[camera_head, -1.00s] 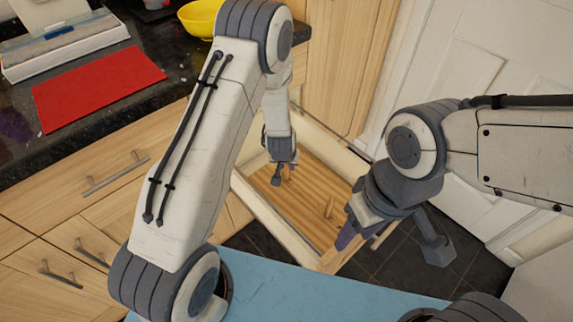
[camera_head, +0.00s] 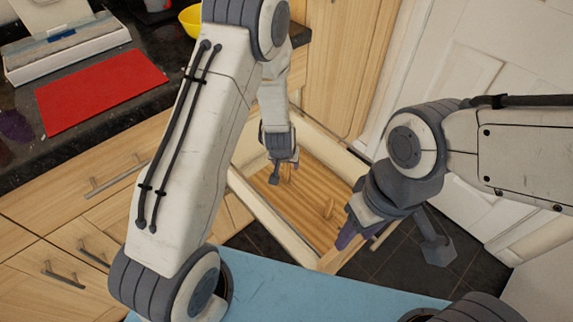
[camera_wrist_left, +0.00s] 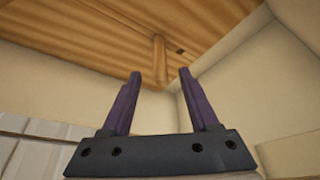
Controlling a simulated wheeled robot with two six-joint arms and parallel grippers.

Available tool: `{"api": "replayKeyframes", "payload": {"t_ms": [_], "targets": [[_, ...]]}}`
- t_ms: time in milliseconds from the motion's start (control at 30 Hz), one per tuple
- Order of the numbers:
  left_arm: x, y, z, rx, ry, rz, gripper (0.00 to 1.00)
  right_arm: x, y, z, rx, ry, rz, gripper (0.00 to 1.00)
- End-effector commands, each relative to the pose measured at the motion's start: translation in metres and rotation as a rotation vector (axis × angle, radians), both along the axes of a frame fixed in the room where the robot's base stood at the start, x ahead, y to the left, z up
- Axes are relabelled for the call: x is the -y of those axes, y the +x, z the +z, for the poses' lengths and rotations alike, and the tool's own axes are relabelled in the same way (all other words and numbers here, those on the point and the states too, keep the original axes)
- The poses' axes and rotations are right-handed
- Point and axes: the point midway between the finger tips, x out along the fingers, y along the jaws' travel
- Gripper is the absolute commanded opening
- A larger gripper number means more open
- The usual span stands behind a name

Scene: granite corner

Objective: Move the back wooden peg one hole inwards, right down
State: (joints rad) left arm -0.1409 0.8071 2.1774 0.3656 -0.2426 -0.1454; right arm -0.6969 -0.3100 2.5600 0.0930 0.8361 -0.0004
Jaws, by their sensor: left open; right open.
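The back wooden peg (camera_head: 294,166) stands on a wooden board (camera_head: 311,187) inside a pale frame, close to my left gripper (camera_head: 283,170). In the left wrist view this peg (camera_wrist_left: 159,58) shows beyond and between the two purple fingertips of the left gripper (camera_wrist_left: 160,74), which are open. A dark hole (camera_wrist_left: 180,50) shows in the board just right of the peg. A second peg (camera_head: 328,208) stands further forward on the board. My right gripper (camera_head: 350,230) is open at the board's right front side, and its fingertips are partly hidden.
The pale frame walls (camera_head: 270,213) surround the board. Wooden drawers (camera_head: 85,190) and a dark counter with a red mat (camera_head: 100,90) and a yellow bowl (camera_head: 190,20) are at left. A white door (camera_head: 465,65) is at right.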

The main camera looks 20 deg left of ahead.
Motion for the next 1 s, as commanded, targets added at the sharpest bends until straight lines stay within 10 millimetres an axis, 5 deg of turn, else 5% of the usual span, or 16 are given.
{"api": "replayKeyframes", "payload": {"t_ms": [100, 300, 1000], "targets": [[0.001, -0.009, 0.026, 0.002, 0.0, -0.001, 0.61, 0.0, 0.0, 0.01, 0.0, 0.0, 0.0, 0.5], [0.002, -0.018, 0.047, 0.001, 0.0, -0.001, 0.61, 0.0, 0.0, 0.017, 0.0, 0.0, 0.0, 0.5], [0.008, -0.022, 0.055, -0.002, -0.006, -0.014, 0.61, 0.0, 0.0, 0.018, 0.0, 0.0, 0.0, 0.5]]}}
